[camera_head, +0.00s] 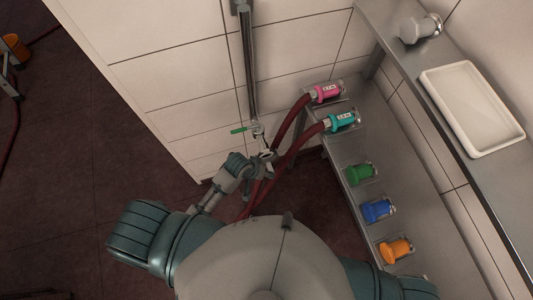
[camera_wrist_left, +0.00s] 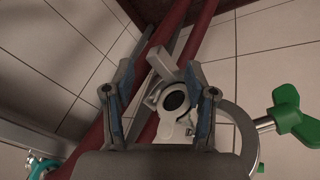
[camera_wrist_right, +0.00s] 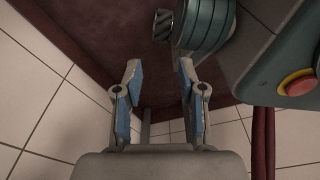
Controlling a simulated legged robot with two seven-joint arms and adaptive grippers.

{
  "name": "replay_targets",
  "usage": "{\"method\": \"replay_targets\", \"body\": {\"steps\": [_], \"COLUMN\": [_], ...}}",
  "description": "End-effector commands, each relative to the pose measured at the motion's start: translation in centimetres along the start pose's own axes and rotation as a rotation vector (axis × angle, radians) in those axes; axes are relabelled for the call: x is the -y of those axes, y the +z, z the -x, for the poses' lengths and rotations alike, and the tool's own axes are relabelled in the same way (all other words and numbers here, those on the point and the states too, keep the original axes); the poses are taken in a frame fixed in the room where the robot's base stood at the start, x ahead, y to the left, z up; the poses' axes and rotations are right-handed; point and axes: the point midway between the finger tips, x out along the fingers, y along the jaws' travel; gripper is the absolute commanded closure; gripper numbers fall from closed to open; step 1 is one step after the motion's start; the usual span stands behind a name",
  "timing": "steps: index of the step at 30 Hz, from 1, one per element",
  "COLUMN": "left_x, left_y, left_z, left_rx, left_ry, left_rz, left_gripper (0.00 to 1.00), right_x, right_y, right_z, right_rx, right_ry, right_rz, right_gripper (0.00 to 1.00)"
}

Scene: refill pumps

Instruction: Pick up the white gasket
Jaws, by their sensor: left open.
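My left gripper (camera_head: 262,158) is open at the lower end of the vertical pipe (camera_head: 248,70). In the left wrist view its fingers (camera_wrist_left: 162,78) stand either side of a pale fitting (camera_wrist_left: 184,128) with a round dark bore. A pale rim surrounds the bore; I cannot tell whether this is the white gasket. A curved metal clamp (camera_wrist_left: 247,135) with a green wing handle (camera_wrist_left: 296,119) hangs open beside it. The handle also shows in the head view (camera_head: 238,131). My right gripper (camera_wrist_right: 159,68) is open and empty over the dark floor.
Red hoses run past my left gripper to pink (camera_head: 327,91) and teal (camera_head: 341,121) couplings on the lower shelf. Green (camera_head: 360,173), blue (camera_head: 376,210) and orange (camera_head: 395,250) couplings follow. The upper shelf holds an empty-looking white tray (camera_head: 432,77) and a grey fitting (camera_head: 418,28).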

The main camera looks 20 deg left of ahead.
Motion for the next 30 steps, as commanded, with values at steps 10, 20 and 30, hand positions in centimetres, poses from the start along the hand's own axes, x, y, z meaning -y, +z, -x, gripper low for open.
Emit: {"method": "replay_targets", "body": {"steps": [10, 20, 30], "left_x": [-7.8, -5.5, -3.5], "left_y": [-8.2, -12.8, -12.7], "left_z": [6.4, 15.0, 14.4], "left_rx": [0.127, 0.204, 0.199], "left_ry": [0.051, -0.281, -0.378], "left_rz": [0.164, 0.493, 0.599], "left_gripper": [0.44, 0.44, 0.44], "right_x": [-0.3, -1.0, -0.4], "right_y": [-0.2, 0.0, -1.3], "right_z": [-0.1, -0.2, 0.3], "right_rx": [-0.007, -0.003, -0.012], "right_ry": [0.004, 0.012, 0.005], "right_rz": [0.001, 0.005, -0.003], "right_gripper": [0.6, 0.6, 0.6]}}
